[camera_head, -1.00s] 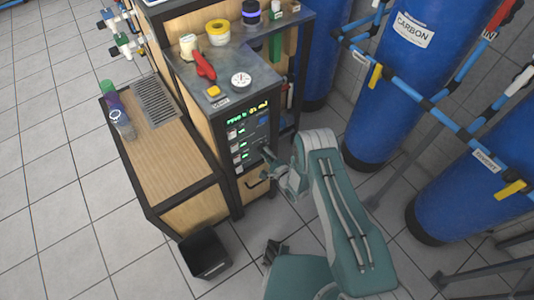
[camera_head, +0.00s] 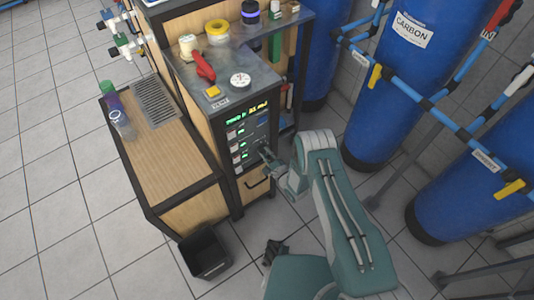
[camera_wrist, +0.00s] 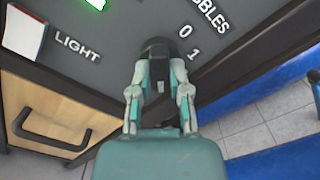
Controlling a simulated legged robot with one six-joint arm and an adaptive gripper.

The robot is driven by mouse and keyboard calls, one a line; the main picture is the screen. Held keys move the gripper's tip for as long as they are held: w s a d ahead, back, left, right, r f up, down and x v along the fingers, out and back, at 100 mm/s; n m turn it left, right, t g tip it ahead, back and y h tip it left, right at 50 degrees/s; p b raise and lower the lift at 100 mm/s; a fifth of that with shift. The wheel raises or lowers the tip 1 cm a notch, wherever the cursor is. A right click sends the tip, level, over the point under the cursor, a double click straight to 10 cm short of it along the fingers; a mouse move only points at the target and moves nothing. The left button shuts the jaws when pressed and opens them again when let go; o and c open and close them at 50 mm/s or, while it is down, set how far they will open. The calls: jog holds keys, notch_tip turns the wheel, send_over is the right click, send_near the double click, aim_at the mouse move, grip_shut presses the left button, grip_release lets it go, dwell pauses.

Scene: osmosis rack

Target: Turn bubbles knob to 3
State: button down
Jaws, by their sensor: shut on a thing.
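The bubbles knob (camera_wrist: 157,47) is a dark, rounded knob on the black panel in the wrist view. The word ending in "BBLES" and the marks 0 and 1 show to its upper right; a mark 3 is not in view. My gripper (camera_wrist: 158,65) is shut on the knob, one finger on each side. The knob's pointer cannot be made out. In the head view my gripper (camera_head: 265,153) reaches the lower right of the control panel (camera_head: 248,122), and the knob is too small to tell there.
A "LIGHT" label and a white switch (camera_wrist: 24,32) sit left of the knob. A cabinet handle (camera_wrist: 48,130) is below the panel. A wooden bench (camera_head: 165,160) stands left, a black bin (camera_head: 204,254) in front, and blue tanks (camera_head: 385,90) right.

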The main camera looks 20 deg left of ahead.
jog(key=shift+c, duration=1.6)
grip_release()
jog(key=shift+w+a, duration=0.1)
jog(key=shift+w, duration=0.4)
jog(key=shift+o, duration=1.2)
jog(key=shift+a+f, duration=0.1)
jog(key=shift+a, duration=0.05)
jog(key=shift+a+f, duration=0.15)
jog(key=shift+a, duration=0.05)
jog(key=v, duration=1.2)
